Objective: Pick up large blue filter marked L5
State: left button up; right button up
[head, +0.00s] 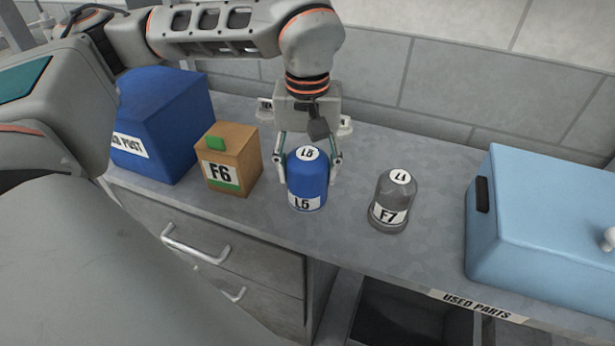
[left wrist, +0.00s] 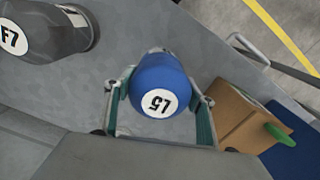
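The large blue filter marked L5 (head: 307,181) stands upright on the grey counter, with white L5 labels on its top and front. My left gripper (head: 309,172) comes down from behind and above, with one finger on each side of the filter. In the left wrist view the filter's domed top (left wrist: 160,86) sits between the two green-padded fingers (left wrist: 160,105). The fingers look spread, with narrow gaps beside the filter; whether either touches is hard to see. My right gripper is not in view.
A brown F6 box (head: 232,160) stands left of the filter, with a blue box (head: 165,115) beyond it. A grey F7 filter (head: 394,202) stands to the right. A light blue case (head: 545,225) is farther right. A wall (head: 450,90) runs behind.

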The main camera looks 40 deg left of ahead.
pick_arm(q)
jog(key=c, duration=0.7)
jog(key=shift+r, duration=0.1)
